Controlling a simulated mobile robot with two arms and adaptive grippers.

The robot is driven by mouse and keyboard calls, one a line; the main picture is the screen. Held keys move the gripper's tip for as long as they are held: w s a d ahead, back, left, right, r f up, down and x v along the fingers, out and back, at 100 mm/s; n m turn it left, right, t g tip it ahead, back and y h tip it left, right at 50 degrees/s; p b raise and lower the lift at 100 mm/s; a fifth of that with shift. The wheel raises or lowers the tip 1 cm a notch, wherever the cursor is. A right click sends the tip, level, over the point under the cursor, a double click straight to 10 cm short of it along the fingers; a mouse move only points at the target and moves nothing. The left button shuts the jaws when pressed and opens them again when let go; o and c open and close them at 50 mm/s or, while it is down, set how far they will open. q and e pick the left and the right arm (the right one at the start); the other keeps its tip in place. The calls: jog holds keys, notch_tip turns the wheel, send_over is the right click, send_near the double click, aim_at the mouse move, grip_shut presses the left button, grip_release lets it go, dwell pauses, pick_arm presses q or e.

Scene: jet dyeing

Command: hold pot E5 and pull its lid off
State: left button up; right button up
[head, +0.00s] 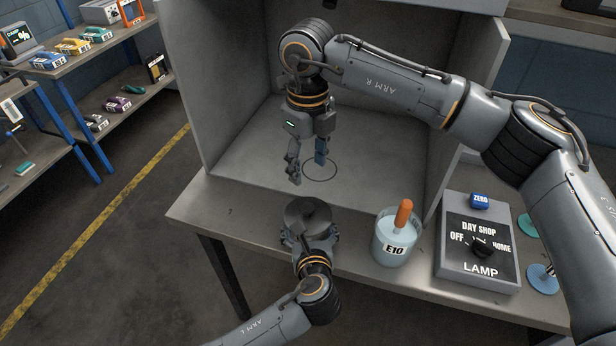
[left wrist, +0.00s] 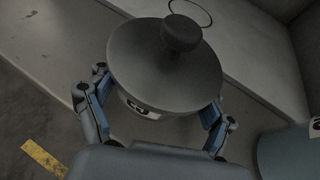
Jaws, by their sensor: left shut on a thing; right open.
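The pot (left wrist: 141,108) is between the fingers of my left gripper (left wrist: 158,112), which is shut on it. Its label is partly hidden under the lid's rim and I cannot read it fully. The dark round lid (left wrist: 135,55) with a knob (left wrist: 181,33) sits on top of the pot. In the head view the lid (head: 309,211) shows above my left gripper (head: 310,238), in front of the booth. My right gripper (head: 307,167) is open and empty, pointing down, above and behind the lid and apart from it.
A pot marked E10 (head: 391,249) with an orange-handled tool stands on the bench to the right. Beside it is the lamp switch box (head: 478,262). A circle (head: 320,171) is marked on the booth floor. Shelves (head: 97,112) with small items stand at the far left.

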aim_at(308, 207)
pick_arm(q)
jog(key=shift+f, duration=0.1)
pick_arm(e)
notch_tip(308, 207, down, 14)
jog(key=n, duration=1.4)
jog(key=shift+r, duration=0.25)
grip_shut()
pick_arm(q)
jog(key=shift+f, duration=0.1)
pick_arm(e)
jog(key=shift+r, duration=0.15)
jog(key=shift+r, duration=1.05)
